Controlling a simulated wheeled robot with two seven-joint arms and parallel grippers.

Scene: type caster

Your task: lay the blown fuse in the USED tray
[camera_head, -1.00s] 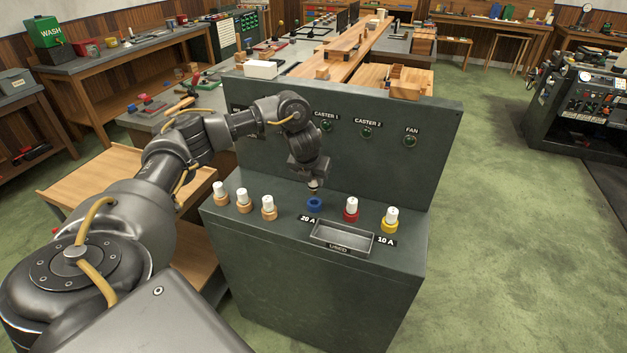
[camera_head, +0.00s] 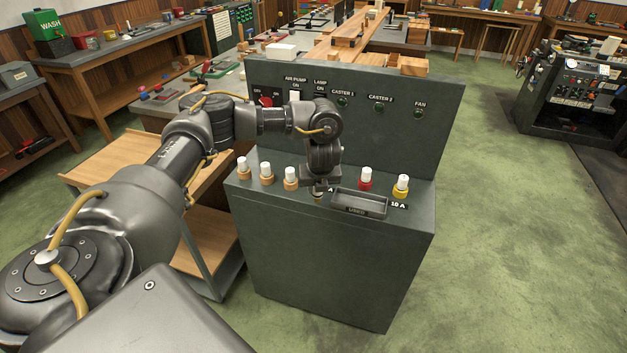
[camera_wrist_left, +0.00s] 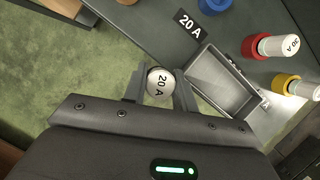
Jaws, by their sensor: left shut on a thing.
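My left gripper (camera_head: 318,192) is shut on a fuse (camera_wrist_left: 160,82) with a round white cap marked 20 A. In the wrist view the fuse sits between the two fingers, clear of the tray's left side. In the head view the gripper hangs low by the cabinet's front edge, left of the USED tray, and mostly hides the fuse. The grey USED tray (camera_head: 361,203) is empty; it also shows in the wrist view (camera_wrist_left: 224,82). The empty blue holder (camera_wrist_left: 214,4) shows at the wrist view's top edge and is hidden in the head view. My right gripper is not in view.
A red holder (camera_head: 366,184) and a yellow holder (camera_head: 401,192) with white fuses stand behind and right of the tray. Several white-capped fuses in tan holders (camera_head: 267,179) stand left of my gripper. The switch panel (camera_head: 425,130) rises behind.

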